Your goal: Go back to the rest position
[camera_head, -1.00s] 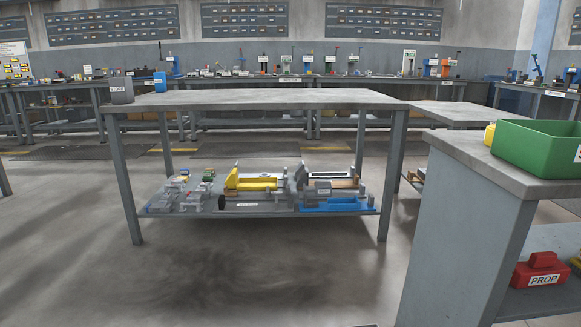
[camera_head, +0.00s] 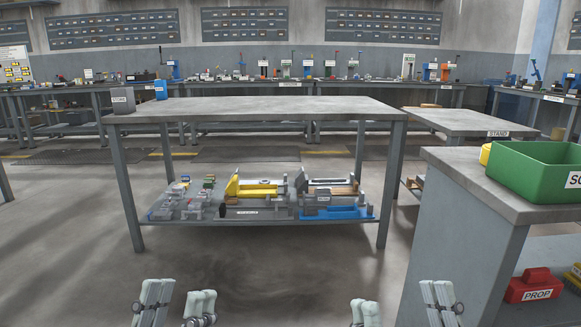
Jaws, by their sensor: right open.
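Both my grippers show at the bottom edge of the head view, fingers pointing up. My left gripper (camera_head: 178,303) has two pale fingers spread apart with nothing between them. My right gripper (camera_head: 402,305) also has its two fingers spread apart and empty. Both are in front of the grey table (camera_head: 250,108), over bare floor in the picture, and neither appears to touch anything. The arms behind the fingers are out of view.
The table's lower shelf holds yellow (camera_head: 258,189) and blue (camera_head: 345,212) fixtures. A grey bench (camera_head: 470,180) stands close at right with a green bin (camera_head: 545,170) on top and a red PROP box (camera_head: 534,285) below. Floor (camera_head: 280,265) ahead is clear.

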